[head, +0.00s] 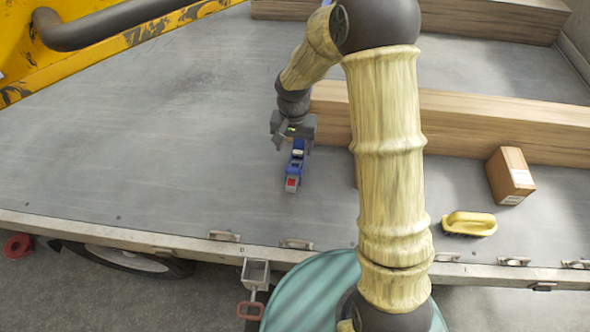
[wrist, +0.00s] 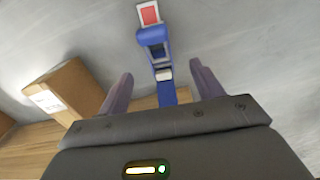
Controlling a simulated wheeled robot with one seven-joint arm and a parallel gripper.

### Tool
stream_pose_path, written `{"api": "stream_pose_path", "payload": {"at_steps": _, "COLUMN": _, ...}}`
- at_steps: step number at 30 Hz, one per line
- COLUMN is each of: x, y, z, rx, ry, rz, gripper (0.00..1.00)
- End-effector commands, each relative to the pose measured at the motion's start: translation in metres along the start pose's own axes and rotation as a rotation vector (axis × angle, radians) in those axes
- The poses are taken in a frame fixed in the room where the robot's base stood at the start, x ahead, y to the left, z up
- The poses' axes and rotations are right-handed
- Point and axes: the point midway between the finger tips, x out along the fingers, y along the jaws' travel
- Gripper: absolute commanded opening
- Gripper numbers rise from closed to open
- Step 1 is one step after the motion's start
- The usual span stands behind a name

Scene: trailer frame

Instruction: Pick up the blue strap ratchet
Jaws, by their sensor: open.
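The blue strap ratchet (head: 294,170) lies on the grey trailer bed, just below my gripper in the head view. It has a red and white patch at its near end. In the wrist view the ratchet (wrist: 154,48) runs up from between my two fingers, its red-patched end farthest out. My gripper (head: 293,143) is open, with a finger (wrist: 118,92) on the left of the ratchet and another on the right. Both fingers look apart from it. The ratchet's lower end is hidden behind the gripper body in the wrist view.
A long wooden beam (head: 470,122) lies right of and behind the ratchet. The trailer's metal edge (head: 180,238) runs along the front. The bed left of the ratchet is clear.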

Motion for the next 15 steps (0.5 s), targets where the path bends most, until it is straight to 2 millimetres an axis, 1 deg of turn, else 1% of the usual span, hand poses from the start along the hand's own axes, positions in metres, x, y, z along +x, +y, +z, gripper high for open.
{"api": "stream_pose_path", "payload": {"at_steps": 1, "x": 0.011, "y": 0.000, "z": 0.001, "rx": 0.000, "ry": -0.004, "rz": 0.001, "gripper": 0.66}}
{"api": "stream_pose_path", "payload": {"at_steps": 6, "x": 0.041, "y": 0.000, "z": 0.001, "rx": -0.001, "ry": -0.003, "rz": 0.001, "gripper": 0.66}}
{"api": "stream_pose_path", "payload": {"at_steps": 9, "x": 0.056, "y": 0.000, "z": 0.001, "rx": -0.001, "ry": -0.002, "rz": 0.001, "gripper": 0.66}}
{"api": "stream_pose_path", "payload": {"at_steps": 12, "x": 0.063, "y": 0.000, "z": 0.000, "rx": -0.001, "ry": 0.000, "rz": 0.000, "gripper": 0.66}}
{"api": "stream_pose_path", "payload": {"at_steps": 15, "x": 0.065, "y": 0.000, "z": 0.000, "rx": -0.001, "ry": 0.001, "rz": -0.001, "gripper": 0.66}}
